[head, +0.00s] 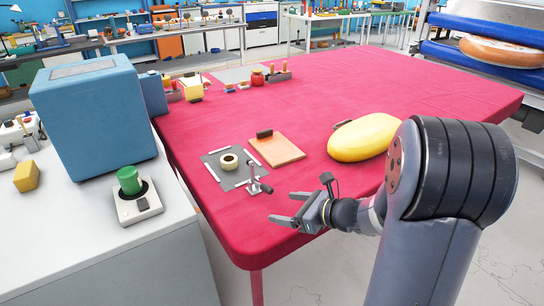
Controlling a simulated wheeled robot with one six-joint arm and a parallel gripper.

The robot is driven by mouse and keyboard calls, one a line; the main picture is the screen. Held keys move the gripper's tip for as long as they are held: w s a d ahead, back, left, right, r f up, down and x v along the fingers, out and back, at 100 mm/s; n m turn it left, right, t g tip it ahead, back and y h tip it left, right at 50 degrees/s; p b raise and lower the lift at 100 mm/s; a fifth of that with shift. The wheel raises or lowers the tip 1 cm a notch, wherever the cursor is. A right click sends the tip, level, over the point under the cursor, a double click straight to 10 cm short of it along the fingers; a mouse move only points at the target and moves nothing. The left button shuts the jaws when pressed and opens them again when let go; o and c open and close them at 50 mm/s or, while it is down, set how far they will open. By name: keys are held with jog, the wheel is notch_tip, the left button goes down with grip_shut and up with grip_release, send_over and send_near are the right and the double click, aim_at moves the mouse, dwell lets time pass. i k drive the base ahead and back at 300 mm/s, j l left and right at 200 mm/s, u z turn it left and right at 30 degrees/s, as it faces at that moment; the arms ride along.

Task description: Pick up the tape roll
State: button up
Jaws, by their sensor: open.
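The tape roll (229,162) is a small cream ring with a dark hole. It lies flat on a dark grey square mat (213,164) with white strips along its edges, on the red table. My gripper (280,208) reaches in from the right near the table's front edge. Its two fingers point left and are apart, with nothing between them. It is to the lower right of the tape roll and clear of it. A small metal clamp-like tool (254,181) stands at the mat's right edge, between the roll and my gripper.
A clipboard (277,150) and a yellow oval inflatable (364,138) lie right of the mat. A blue box (95,112) and a green button (129,181) stand on the white counter at left. Small tools (257,78) stand at the back. The table's right part is clear.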

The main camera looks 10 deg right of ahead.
aim_at(229, 162)
jog(key=i+l, duration=0.1)
jog(key=l, duration=0.2)
jog(key=i+l, duration=0.15)
jog(key=l, duration=0.15)
jog(key=i+l+u, duration=0.15)
jog(key=i+u, duration=0.3)
jog(key=i+j, duration=0.2)
